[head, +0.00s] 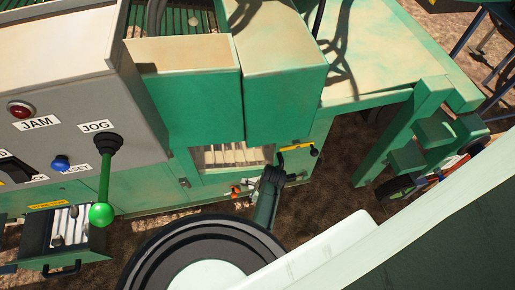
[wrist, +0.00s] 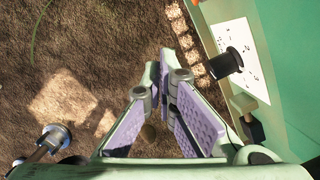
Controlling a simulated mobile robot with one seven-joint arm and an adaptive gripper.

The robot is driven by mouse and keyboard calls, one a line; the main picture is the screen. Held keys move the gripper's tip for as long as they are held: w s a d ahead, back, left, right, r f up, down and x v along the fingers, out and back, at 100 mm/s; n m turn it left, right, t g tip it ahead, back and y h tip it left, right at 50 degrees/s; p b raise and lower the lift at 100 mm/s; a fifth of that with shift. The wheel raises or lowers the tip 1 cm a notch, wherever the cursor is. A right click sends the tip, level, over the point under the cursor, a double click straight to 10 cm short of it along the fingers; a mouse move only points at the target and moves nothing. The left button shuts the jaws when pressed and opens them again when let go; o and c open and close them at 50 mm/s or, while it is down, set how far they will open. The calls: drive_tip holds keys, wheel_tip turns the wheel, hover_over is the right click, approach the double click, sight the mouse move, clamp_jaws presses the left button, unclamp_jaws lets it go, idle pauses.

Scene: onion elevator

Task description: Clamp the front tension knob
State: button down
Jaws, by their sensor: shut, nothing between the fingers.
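My gripper (wrist: 163,68) is shut in the wrist view, its purple-padded fingers meeting at the tips with nothing between them. A black cylindrical knob (wrist: 226,64) sticks out from a marked white plate (wrist: 248,58) on the green machine, just right of the fingertips. The fingers appear apart from it. I cannot tell whether this is the front tension knob. In the head view, the end of my arm (head: 268,192) is beside the machine's lower front, below a yellow handle (head: 295,147) with a dark end. Small orange and metal parts (head: 238,190) lie left of it.
A grey control box (head: 75,75) with JAM and JOG labels and a green-ball lever (head: 101,214) stands at left. A metal knob on a rod (wrist: 54,139) shows at lower left in the wrist view. Bare brown ground (wrist: 90,60) lies left of the fingers.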

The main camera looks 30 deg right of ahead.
sight(236, 194)
drive_tip(key=w+a+f+b, duration=0.1)
drive_tip(key=b, duration=0.1)
drive_tip(key=w+a+f+b, duration=0.2)
drive_tip(key=shift+w+a, duration=0.2)
drive_tip(key=shift+a, duration=0.05)
idle(0.4)
drive_tip(key=shift+a+p, duration=0.25)
drive_tip(key=shift+p, duration=0.15)
